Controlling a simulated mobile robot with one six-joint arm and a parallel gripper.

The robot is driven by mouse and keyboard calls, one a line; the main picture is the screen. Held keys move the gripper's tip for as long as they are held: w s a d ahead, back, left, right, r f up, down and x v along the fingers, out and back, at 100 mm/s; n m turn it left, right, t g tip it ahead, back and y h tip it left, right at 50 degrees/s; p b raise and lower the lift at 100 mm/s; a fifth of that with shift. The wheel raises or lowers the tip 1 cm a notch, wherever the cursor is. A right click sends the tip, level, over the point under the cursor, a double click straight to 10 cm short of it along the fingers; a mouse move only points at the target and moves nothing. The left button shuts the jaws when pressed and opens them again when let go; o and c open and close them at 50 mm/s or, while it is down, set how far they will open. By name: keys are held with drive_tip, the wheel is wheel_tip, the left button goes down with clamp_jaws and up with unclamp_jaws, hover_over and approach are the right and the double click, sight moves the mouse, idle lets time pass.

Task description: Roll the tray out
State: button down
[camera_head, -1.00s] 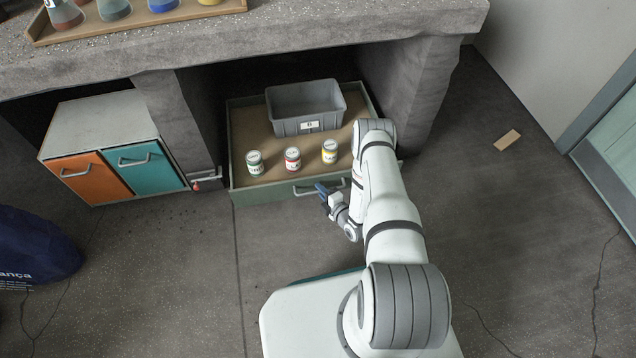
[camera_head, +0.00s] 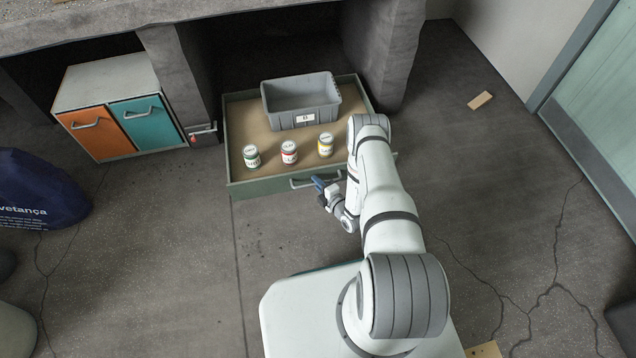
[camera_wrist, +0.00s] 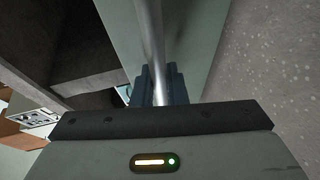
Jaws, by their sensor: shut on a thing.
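The tray (camera_head: 246,190) is a wide, shallow green drawer with a tan floor, standing out from under the concrete bench. Its metal bar handle (camera_head: 303,184) is on the front face. My gripper (camera_head: 322,184) is at the right part of that handle, shut on it. In the wrist view the handle (camera_wrist: 150,40) runs as a bright bar into my dark fingers (camera_wrist: 155,86), with the green front behind it. A grey bin (camera_head: 300,102) with a white label sits in the tray. Three small jars, green (camera_head: 251,156), red (camera_head: 289,152) and yellow (camera_head: 326,145), stand upright in front of it.
The concrete bench (camera_head: 160,12) spans the top, with a pillar on each side of the tray. A cabinet (camera_head: 105,75) with orange and teal doors stands left. A dark blue bag (camera_head: 40,190) lies far left. A small wooden block (camera_head: 480,100) lies right. Floor before the tray is clear.

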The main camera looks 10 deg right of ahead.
drive_tip(key=shift+s+d, duration=0.15)
drive_tip(key=shift+s, duration=0.1)
drive_tip(key=c, duration=1.7)
unclamp_jaws()
drive_tip(key=p+v, duration=0.3)
drive_tip(key=v, duration=0.4)
drive_tip(key=shift+s+d, duration=0.1)
drive_tip(key=shift+s, duration=0.25)
drive_tip(key=shift+r, duration=0.1)
